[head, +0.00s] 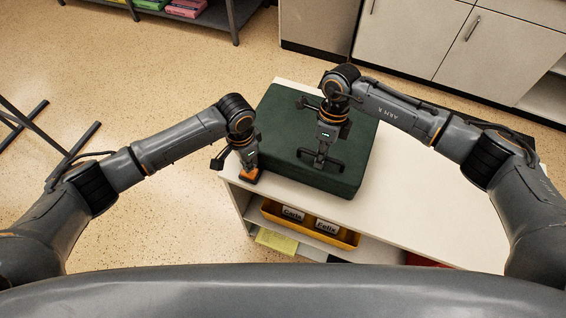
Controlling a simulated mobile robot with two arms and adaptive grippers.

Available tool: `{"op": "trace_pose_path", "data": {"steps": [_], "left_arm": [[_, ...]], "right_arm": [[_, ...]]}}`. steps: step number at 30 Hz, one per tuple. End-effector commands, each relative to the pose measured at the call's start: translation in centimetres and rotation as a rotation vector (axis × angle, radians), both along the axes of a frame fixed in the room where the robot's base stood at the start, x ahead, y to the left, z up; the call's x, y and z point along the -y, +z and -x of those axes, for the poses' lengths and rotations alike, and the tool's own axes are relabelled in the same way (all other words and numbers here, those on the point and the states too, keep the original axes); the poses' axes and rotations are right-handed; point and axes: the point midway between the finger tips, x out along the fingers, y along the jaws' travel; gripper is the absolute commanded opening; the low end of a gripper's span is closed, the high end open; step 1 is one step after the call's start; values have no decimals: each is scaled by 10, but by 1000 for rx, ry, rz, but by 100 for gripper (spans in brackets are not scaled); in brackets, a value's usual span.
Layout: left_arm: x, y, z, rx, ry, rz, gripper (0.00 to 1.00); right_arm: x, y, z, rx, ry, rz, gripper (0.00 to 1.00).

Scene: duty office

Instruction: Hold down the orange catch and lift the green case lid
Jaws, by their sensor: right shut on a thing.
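The green case (278,132) sits on the white counter top, and its lid lies flat, with no gap visible. The orange catch (250,176) is at the case's front left corner, partly hidden under my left gripper. My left gripper (249,171) points down at the catch and appears to touch it; its fingers are too small and covered to read. My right gripper (320,161) is over the middle of the lid, shut on the dark handle (336,164) on top of it.
The white counter (415,215) is clear to the right of the case. Below its front edge is a yellow tray (348,237) with name labels. White cabinets (412,40) stand behind. A dark rack (235,22) stands at the back left.

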Motion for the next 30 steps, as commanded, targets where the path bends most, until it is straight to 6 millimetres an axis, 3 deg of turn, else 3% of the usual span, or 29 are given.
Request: {"op": "trace_pose_path", "data": {"steps": [30], "left_arm": [[0, -13, 1, -1, 0, 0, 0]], "right_arm": [[-1, 1, -1, 5, -1, -3, 0]]}}
